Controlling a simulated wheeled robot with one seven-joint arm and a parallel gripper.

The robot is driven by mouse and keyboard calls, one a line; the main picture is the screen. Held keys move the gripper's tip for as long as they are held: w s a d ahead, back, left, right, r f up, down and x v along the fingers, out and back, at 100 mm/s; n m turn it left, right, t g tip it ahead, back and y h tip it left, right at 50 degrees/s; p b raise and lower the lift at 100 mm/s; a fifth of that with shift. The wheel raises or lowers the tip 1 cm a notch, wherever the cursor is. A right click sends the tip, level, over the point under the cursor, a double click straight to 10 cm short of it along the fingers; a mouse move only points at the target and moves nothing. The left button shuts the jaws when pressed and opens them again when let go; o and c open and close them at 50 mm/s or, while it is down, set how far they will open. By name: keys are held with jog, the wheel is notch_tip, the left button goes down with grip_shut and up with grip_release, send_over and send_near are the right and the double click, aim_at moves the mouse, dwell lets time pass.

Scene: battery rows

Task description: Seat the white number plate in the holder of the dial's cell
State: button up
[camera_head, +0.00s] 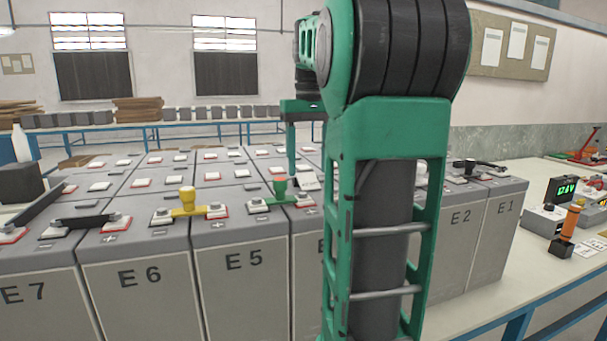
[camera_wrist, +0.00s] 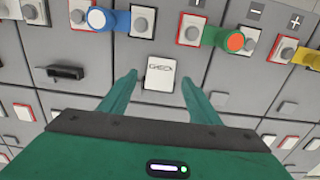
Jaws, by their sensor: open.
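A white plate (camera_wrist: 160,74) with dark marking I cannot read lies over the grey battery tops in the wrist view. In the head view a small white plate (camera_head: 308,182) shows beside my finger. My gripper (camera_wrist: 158,80) is open, its two green fingers apart on either side of the plate; I see no clear contact. In the head view my gripper (camera_head: 303,165) points down over the rows, partly hidden by my arm. A small black holder-like part (camera_wrist: 66,73) sits on a battery top to the left. I cannot identify the dial with certainty.
Black bars (camera_head: 85,221) join other cells. A lit meter (camera_head: 562,190), an orange-handled tool (camera_head: 571,222) and white cards (camera_head: 586,249) occupy the right bench.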

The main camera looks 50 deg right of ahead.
aim_at(309, 181)
notch_tip(309, 181, up, 8)
jog(key=shift+f, duration=0.15)
jog(key=shift+s, duration=0.15)
dwell(0.6)
